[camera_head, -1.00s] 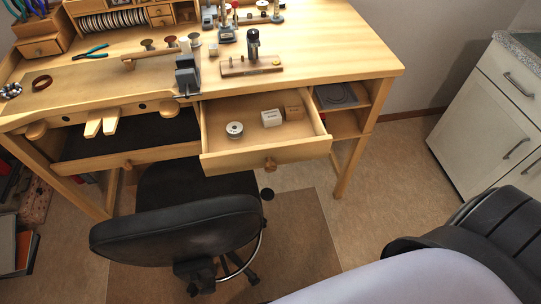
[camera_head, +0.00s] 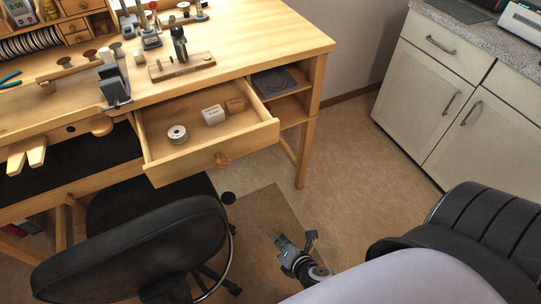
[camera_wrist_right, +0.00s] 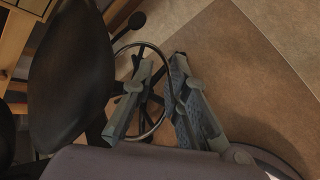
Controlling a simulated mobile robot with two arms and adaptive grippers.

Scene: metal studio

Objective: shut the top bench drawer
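The top bench drawer (camera_head: 190,161) is pulled out from the wooden bench (camera_head: 262,50), with a round wooden knob (camera_head: 221,160) on its front. Inside lie a white spool (camera_head: 177,134), a white box (camera_head: 213,115) and a small brown box (camera_head: 235,105). My right gripper (camera_head: 294,242) is low over the floor, in front of the drawer and to its right, apart from it. In the right wrist view its two fingers (camera_wrist_right: 158,90) stand apart with nothing between them. My left gripper is in neither view.
A black chair (camera_head: 140,250) stands in front of the bench, left of my right gripper. A floor mat (camera_head: 262,215) lies below. White cabinets (camera_head: 430,90) stand at the right. Floor is free between the bench leg and the cabinets.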

